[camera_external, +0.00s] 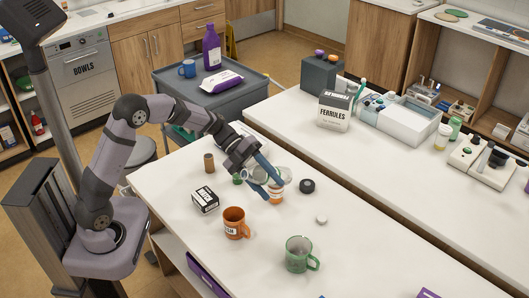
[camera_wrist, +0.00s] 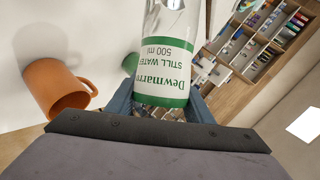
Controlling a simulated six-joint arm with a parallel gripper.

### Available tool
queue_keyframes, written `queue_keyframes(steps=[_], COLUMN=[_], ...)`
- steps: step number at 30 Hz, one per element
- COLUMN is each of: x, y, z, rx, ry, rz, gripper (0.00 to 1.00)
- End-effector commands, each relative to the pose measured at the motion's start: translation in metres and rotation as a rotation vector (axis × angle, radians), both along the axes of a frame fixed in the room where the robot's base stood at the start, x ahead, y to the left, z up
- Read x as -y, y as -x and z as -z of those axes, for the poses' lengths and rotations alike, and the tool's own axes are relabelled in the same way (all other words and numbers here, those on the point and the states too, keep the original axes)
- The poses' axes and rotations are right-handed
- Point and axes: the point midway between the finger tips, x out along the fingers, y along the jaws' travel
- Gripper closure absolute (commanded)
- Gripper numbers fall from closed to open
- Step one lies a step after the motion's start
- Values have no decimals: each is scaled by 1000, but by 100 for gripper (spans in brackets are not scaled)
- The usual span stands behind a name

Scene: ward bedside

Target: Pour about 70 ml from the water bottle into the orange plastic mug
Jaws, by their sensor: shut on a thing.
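The water bottle (camera_wrist: 170,60) is clear, with a white and green label reading "Dewmarro still water 500 ml". My gripper (camera_external: 268,183) is shut on it, one blue finger on each side of the label in the wrist view. In the external view the bottle (camera_external: 256,174) looks strongly tilted, above the table and partly hidden by the fingers. Its mouth and water level cannot be made out. The orange mug (camera_external: 236,224) stands upright on the white table, nearer the camera than my gripper. It also shows at left in the wrist view (camera_wrist: 52,88), apart from the bottle.
A green mug (camera_external: 298,255) stands right of the orange one. A small black-and-white box (camera_external: 205,200), a brown cylinder (camera_external: 209,162), an orange container (camera_external: 276,196), a dark round item (camera_external: 307,186) and a white disc (camera_external: 321,220) are nearby. The table's right part is mostly clear.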

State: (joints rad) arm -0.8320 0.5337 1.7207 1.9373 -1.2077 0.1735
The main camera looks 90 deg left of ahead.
Motion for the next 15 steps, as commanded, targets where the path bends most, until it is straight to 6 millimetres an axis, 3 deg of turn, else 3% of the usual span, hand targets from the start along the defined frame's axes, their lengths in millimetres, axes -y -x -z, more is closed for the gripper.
queue_keyframes(steps=[15], x=[7], y=[7], z=[-18], rx=[-117], ry=[104], rz=[2], gripper=[83])
